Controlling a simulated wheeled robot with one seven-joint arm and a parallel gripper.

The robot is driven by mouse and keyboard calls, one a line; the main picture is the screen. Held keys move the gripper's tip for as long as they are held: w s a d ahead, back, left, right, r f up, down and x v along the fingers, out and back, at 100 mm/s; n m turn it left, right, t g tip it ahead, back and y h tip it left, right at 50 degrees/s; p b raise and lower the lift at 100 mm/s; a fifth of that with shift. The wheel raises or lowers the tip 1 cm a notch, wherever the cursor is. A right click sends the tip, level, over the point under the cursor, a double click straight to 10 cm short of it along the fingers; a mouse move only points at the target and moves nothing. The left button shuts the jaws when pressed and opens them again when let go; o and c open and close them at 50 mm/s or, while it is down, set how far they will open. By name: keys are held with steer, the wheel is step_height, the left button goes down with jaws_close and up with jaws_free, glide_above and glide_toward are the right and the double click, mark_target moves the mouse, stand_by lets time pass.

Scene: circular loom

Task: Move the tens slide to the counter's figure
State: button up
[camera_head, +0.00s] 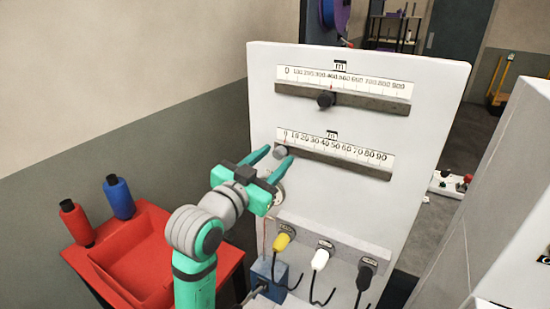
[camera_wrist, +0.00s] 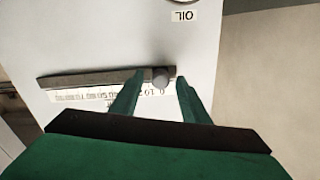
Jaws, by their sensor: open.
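The tens slide (camera_head: 280,152) is a grey round knob at the left end of the lower scale (camera_head: 338,147), by the 0 mark. It also shows in the wrist view (camera_wrist: 160,76), where the scale appears upside down. My gripper (camera_head: 279,157) is open at the panel, with one finger on each side of the knob. In the wrist view both fingers look a little apart from it. The upper scale (camera_head: 340,80) has a dark knob (camera_head: 325,99) near 300 to 400. I cannot make out a counter's figure in either view.
Below the scales, yellow (camera_head: 282,241), white (camera_head: 320,258) and black (camera_head: 365,274) plugs with cables stick out from the panel (camera_head: 425,120). A red tray (camera_head: 150,235) with red and blue spools stands at left. An OIL label (camera_wrist: 182,15) shows in the wrist view.

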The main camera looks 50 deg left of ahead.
steer(key=shift+w+a, duration=0.2)
steer(key=shift+w, duration=0.15)
steer(key=shift+w, duration=0.1)
jaws_close()
stand_by(1.2)
